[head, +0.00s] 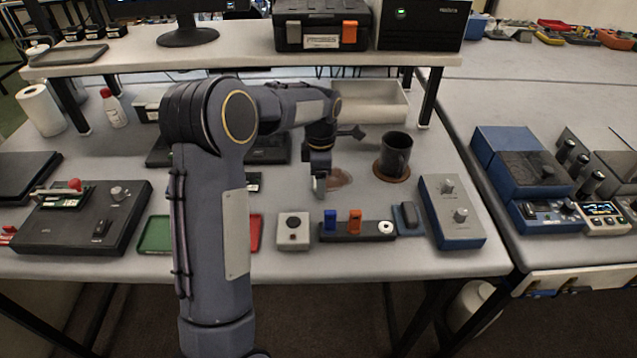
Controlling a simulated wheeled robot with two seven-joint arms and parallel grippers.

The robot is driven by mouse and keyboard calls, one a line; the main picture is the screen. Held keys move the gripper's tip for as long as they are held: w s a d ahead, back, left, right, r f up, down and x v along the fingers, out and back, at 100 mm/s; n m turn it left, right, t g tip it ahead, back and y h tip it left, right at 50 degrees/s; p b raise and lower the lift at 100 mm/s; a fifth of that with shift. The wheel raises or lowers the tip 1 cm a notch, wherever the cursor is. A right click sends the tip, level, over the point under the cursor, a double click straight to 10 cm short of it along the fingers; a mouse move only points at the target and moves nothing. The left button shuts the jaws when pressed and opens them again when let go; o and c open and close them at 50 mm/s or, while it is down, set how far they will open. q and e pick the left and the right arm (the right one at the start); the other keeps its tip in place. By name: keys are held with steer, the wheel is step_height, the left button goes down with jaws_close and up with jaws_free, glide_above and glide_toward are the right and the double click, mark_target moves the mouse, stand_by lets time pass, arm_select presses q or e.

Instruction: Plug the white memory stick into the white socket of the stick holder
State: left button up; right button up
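The stick holder (368,238) is a dark bar near the front of the bench. A blue stick (330,219) and an orange stick (354,220) stand upright in it. A round white socket (385,227) shows at its right end, with nothing standing in it. My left gripper (319,190) points down behind the holder, apart from it. Its fingers are small and seen edge-on, so I cannot tell whether they are open or hold anything. I cannot make out the white memory stick; my arm hides part of the bench. My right gripper is not in view.
A light box with a dark knob (293,231) stands left of the holder. A grey control box (452,212) stands to its right. A dark mug (396,152) on a brown coaster is behind. Green (155,234) and red (257,232) trays are partly behind my arm.

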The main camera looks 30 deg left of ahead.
arm_select(q)
steer(key=c, duration=1)
steer(key=shift+r, duration=0.15)
steer(key=shift+r, duration=0.25)
step_height(320, 180, up, 2)
steer(key=shift+r, duration=0.15)
steer(key=s+d+r, duration=0.2)
steer(key=s+r, duration=0.1)
steer(key=s, duration=0.1)
steer(key=s+d+r+b, duration=0.1)
steer(key=s+d+r, duration=0.1)
steer(key=s+r, duration=0.1)
steer(key=s+d+r+b, duration=0.1)
steer(key=s+d+r, duration=0.1)
steer(key=s+r, duration=0.2)
steer(key=shift+s+d, duration=0.2)
steer(key=shift+s, duration=0.55)
